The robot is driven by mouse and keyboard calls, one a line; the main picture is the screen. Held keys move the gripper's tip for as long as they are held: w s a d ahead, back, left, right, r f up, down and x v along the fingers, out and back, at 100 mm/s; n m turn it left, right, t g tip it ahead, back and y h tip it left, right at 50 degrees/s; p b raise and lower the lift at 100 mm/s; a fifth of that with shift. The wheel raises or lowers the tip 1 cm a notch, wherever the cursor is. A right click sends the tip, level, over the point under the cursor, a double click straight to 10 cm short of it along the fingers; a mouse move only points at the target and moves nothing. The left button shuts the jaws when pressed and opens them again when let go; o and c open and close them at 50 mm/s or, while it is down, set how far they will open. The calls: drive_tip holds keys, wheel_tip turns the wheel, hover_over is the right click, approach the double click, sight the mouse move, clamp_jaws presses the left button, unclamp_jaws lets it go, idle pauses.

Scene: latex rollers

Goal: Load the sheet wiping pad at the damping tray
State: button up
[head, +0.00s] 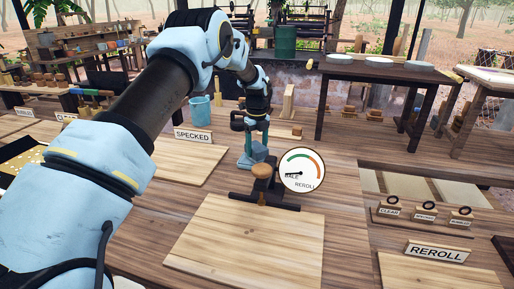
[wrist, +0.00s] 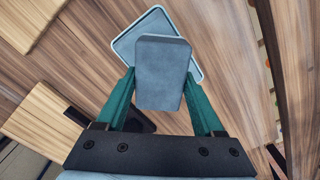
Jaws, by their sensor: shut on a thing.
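A grey-blue block-shaped pad (wrist: 162,72) is between the green fingers of my gripper (wrist: 161,80), which is shut on it. The pad also shows small in the head view (head: 259,150), below the end of my arm. The light blue, square damping tray (wrist: 138,30) lies beyond and under the pad in the wrist view, and the pad hides much of it. In the head view the tray (head: 244,163) sits on the table beneath my gripper (head: 256,140). I cannot tell whether the pad touches the tray.
A dark stand with a round wooden knob (head: 262,170) and a dial sign (head: 302,171) are close in front of the tray. A pale board (head: 250,240) lies nearer. A blue bucket (head: 200,112) and a SPECKED sign (head: 193,135) are left. A REROLL sign (head: 437,252) is right.

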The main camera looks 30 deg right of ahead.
sight(257, 146)
drive_tip(key=shift+f, duration=0.45)
idle(1.1)
drive_tip(key=shift+r, duration=0.1)
drive_tip(key=shift+r+p, duration=1.7)
drive_tip(key=shift+r, duration=1.8)
